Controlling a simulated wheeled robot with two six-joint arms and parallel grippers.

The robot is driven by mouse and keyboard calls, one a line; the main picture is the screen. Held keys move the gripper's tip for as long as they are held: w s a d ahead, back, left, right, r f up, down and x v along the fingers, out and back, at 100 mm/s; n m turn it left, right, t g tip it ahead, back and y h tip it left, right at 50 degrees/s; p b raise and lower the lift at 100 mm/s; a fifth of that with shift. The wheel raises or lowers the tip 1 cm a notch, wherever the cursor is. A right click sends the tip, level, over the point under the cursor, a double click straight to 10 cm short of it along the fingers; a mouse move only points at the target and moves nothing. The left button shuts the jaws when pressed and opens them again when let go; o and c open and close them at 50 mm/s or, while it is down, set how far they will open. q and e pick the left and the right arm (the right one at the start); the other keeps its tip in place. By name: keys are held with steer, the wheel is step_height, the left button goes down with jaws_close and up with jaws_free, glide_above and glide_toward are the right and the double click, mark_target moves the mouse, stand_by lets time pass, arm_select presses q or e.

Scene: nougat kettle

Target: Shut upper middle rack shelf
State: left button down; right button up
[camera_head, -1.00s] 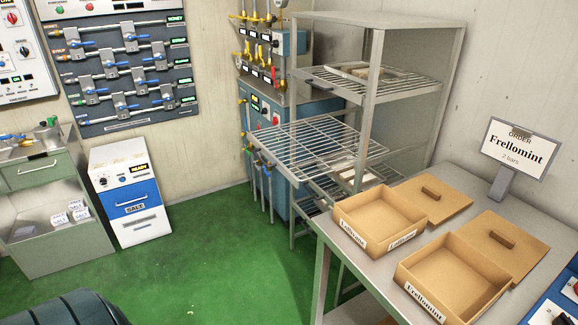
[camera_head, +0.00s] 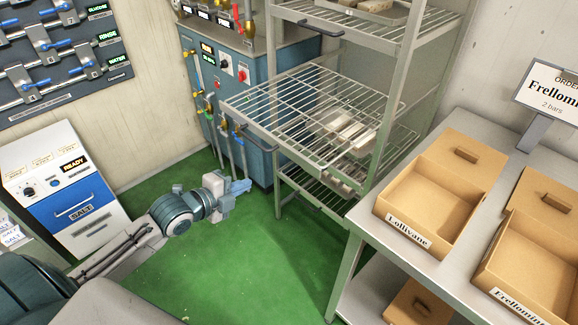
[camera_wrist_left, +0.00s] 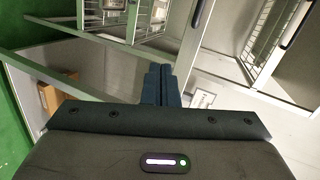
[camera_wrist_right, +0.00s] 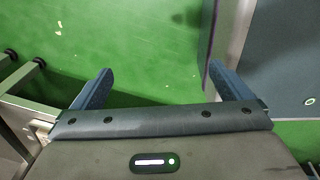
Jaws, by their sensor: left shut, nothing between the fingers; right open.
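The rack (camera_head: 398,95) stands at the back centre of the head view. A wire shelf (camera_head: 262,108) in its middle is pulled out toward the front left, with a dark handle (camera_head: 256,139) on its front edge. The shelf above (camera_head: 280,10) sits inside the frame and bears a tray. My left gripper (camera_head: 242,187) is shut and empty, apart from the pulled-out shelf and lower than its front edge in the picture. Its closed fingers show in the left wrist view (camera_wrist_left: 161,85). My right gripper (camera_wrist_right: 165,88) is open and empty in the right wrist view, over green floor.
A steel table (camera_head: 375,225) with open cardboard boxes (camera_head: 428,203) stands at the right. A blue machine (camera_head: 245,72) with valves stands behind the shelf. A white and blue salt unit (camera_head: 75,205) is at the left. Green floor (camera_head: 255,265) is clear between.

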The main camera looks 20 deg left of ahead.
arm_select(q)
steer(key=s+d+r+m+h, duration=0.1)
steer(key=s+d+r+m, duration=0.1)
steer(key=d+r, duration=0.15)
steer(key=p, duration=0.4)
glide_toward(299, 161)
steer(key=x, duration=0.5)
steer(key=shift+w, duration=0.15)
steer(key=shift+w+d+f, duration=0.25)
steer(key=shift+w, duration=0.25)
arm_select(e)
steer(key=r, duration=0.3)
steer(key=shift+s+d+r, duration=0.1)
steer(key=shift+d+r, duration=0.15)
steer(key=shift+r, duration=0.15)
steer(key=shift+f, duration=0.1)
